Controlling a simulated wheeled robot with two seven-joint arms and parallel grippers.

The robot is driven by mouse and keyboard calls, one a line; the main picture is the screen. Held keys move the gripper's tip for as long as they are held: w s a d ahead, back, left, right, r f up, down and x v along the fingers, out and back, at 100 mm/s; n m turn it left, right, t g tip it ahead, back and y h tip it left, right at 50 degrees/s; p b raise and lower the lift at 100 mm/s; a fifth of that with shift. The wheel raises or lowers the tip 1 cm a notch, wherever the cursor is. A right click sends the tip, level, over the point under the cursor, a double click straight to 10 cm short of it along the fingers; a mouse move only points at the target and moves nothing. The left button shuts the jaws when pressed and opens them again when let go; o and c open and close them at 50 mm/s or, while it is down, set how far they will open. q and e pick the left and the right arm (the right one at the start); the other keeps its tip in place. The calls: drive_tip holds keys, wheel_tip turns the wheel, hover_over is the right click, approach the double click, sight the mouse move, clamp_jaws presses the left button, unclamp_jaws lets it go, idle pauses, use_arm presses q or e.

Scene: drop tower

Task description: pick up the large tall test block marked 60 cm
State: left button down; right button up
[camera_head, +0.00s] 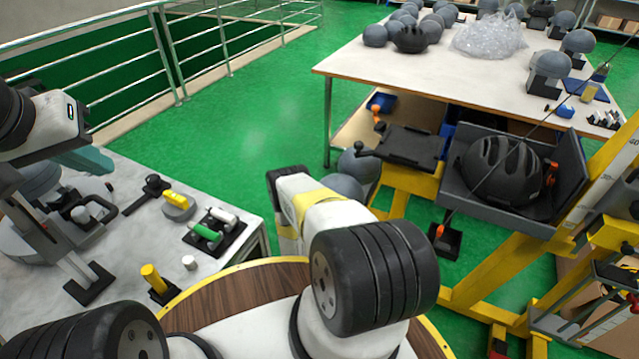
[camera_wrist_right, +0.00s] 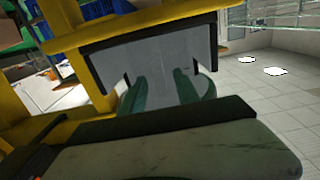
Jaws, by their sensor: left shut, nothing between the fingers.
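I cannot make out a block marked 60 cm in either view. On the grey bench (camera_head: 128,246) at left in the head view stand a yellow cylinder (camera_head: 152,278) on a black base, a yellow piece (camera_head: 177,198) on a round grey base, and a green cylinder (camera_head: 206,232) beside a white one (camera_head: 222,216). No markings on them are readable. My left gripper (camera_head: 92,161) is shut and empty above the back of this bench, apart from these pieces. My right gripper (camera_wrist_right: 161,91) shows in the wrist view with its fingers apart, before a grey panel (camera_wrist_right: 155,55) in a yellow frame.
The yellow drop tower (camera_head: 588,192) with a height scale stands at right, with a black helmet (camera_head: 490,166) in a grey tray. A white table (camera_head: 440,72) behind holds several grey headforms. A railing (camera_head: 205,45) runs at back left. Green floor (camera_head: 255,105) is clear between.

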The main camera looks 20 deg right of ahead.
drive_tip(key=x, duration=0.4)
drive_tip(key=shift+w+d, duration=0.1)
drive_tip(key=shift+d, duration=0.15)
clamp_jaws()
idle(1.0)
drive_tip(key=shift+r, duration=0.1)
